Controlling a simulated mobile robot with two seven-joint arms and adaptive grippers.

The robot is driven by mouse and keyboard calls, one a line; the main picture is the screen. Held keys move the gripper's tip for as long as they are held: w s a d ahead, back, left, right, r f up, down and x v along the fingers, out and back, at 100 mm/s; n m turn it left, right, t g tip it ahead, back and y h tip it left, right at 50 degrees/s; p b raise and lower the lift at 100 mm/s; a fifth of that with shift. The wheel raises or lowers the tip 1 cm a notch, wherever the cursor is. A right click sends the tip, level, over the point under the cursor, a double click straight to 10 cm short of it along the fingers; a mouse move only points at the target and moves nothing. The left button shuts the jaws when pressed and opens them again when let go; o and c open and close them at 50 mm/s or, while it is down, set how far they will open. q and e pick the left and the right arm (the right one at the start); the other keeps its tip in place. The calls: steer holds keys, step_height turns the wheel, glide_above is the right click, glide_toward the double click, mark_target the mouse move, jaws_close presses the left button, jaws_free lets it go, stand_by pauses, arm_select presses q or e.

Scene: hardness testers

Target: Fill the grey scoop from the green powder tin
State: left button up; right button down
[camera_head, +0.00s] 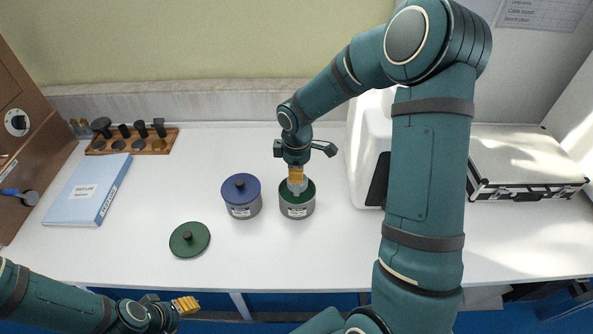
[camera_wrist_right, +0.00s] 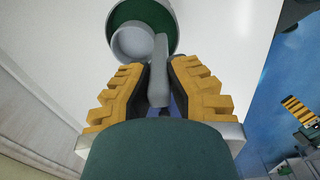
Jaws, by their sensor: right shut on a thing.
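The green powder tin (camera_head: 297,207) stands open on the white table, grey outside with green inside. In the right wrist view the tin (camera_wrist_right: 168,17) is at the top. My right gripper (camera_head: 295,178) is directly above the tin. It is shut on the handle of the grey scoop (camera_wrist_right: 158,75), whose round cup lies over the tin's opening; whether the cup touches powder I cannot tell. The green lid (camera_head: 189,239) lies on the table at the front left. My left gripper (camera_head: 186,305) is low at the table's front edge, away from the tin; its jaw opening is unclear.
A blue-lidded tin (camera_head: 242,197) stands just left of the open tin. A white machine (camera_head: 368,140) is close on the right, a silver case (camera_head: 525,165) beyond. A wooden rack (camera_head: 133,144) and a binder (camera_head: 86,190) are at left. The table front centre is clear.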

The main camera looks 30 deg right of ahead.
mark_target(297, 195)
arm_select(q)
step_height(297, 195, down, 6)
steer(key=s+b, duration=0.2)
steer(key=b, duration=0.3)
steer(key=shift+d+g+b, duration=0.15)
steer(key=shift+g+b, duration=0.15)
steer(key=shift+b, duration=0.05)
arm_select(e)
steer(key=shift+f, duration=4.15)
steer(key=shift+r, duration=0.1)
steer(key=shift+r+p, duration=4.45)
steer(key=shift+r, duration=1.3)
arm_select(q)
step_height(297, 195, up, 9)
steer(key=w, duration=0.2)
steer(key=shift+a, duration=0.25)
steer(key=shift+s+f, duration=0.1)
arm_select(e)
steer(key=shift+f, duration=0.1)
